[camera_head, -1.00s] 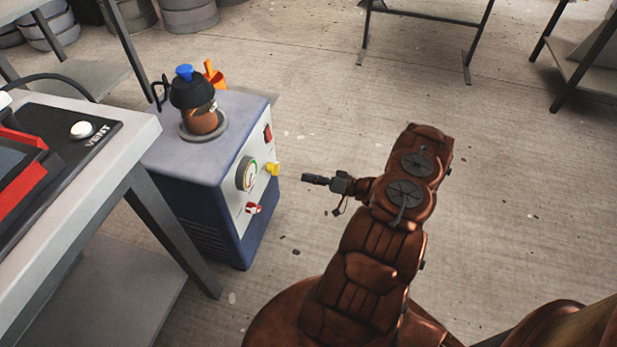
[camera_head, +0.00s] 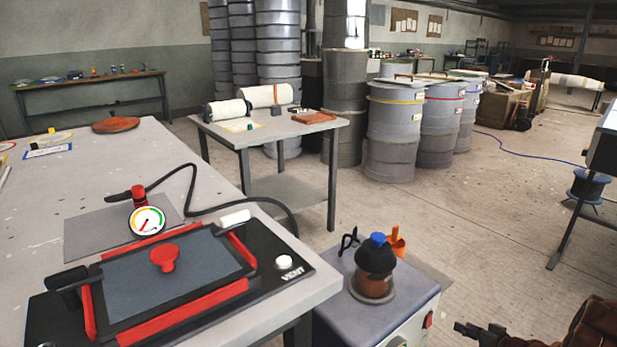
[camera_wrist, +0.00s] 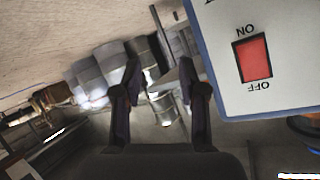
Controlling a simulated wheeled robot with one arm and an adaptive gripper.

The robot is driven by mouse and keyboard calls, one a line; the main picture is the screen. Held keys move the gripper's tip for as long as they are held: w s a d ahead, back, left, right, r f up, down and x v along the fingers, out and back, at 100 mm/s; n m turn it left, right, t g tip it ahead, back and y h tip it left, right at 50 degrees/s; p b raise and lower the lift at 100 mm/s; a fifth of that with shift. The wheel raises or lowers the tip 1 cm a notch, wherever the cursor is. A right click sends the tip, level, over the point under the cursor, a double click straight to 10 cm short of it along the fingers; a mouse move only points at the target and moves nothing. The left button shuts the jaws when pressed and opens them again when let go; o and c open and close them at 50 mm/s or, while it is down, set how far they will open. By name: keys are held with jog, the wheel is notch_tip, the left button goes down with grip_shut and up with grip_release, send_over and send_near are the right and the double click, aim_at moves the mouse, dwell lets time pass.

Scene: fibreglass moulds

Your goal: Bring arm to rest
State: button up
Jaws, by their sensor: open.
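My arm (camera_head: 594,325) shows only in part at the lower right corner of the head view. My gripper (camera_head: 480,332) is at the bottom edge there, to the right of the blue and white pump unit (camera_head: 330,268) and apart from it. In the wrist view my gripper (camera_wrist: 160,97) has its two dark fingers spread with nothing between them. The white panel (camera_wrist: 222,75) of the unit fills the upper right of that view, with a red ON/OFF switch (camera_wrist: 253,58) beside the right finger.
A workbench (camera_head: 215,215) at left holds a red-framed vacuum plate (camera_head: 175,275) with a gauge (camera_head: 147,221). A brown jar with a black cap (camera_head: 376,262) stands on the unit. Drums (camera_head: 395,130) and a table (camera_head: 340,128) stand behind. Open floor (camera_head: 470,230) lies right of the unit.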

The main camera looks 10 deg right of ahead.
jog(key=w+a+r+g+h+p, duration=0.1)
jog(key=w+r+g+h+p, duration=0.2)
jog(key=r, duration=0.9)
jog(key=r+g+h+p, duration=0.1)
jog(key=r+h+p, duration=0.3)
jog(key=r, duration=0.8)
jog(key=s+a+r+g+p, duration=0.2)
jog(key=s+a+r+p, duration=0.25)
jog(key=r, duration=0.45)
jog(key=s+a+r+g+y+p, duration=0.1)
jog(key=s+a+r+g+p, duration=0.1)
jog(key=s+a+r, duration=0.4)
jog(key=s+a+r+n+g+y+p, duration=0.1)
jog(key=s+a+r+g+p, duration=0.2)
jog(key=s+a, duration=1.2)
jog(key=s+a+r+g+y+p, duration=0.1)
jog(key=s+a+r+g+p, duration=0.2)
jog(key=s+a+r+p, duration=0.3)
jog(key=s+a+r, duration=0.2)
jog(key=s, duration=0.3)
jog(key=s+a+r, duration=0.2)
jog(key=s, duration=0.3)
jog(key=shift+a+y, duration=0.25)
jog(key=shift+y, duration=0.05)
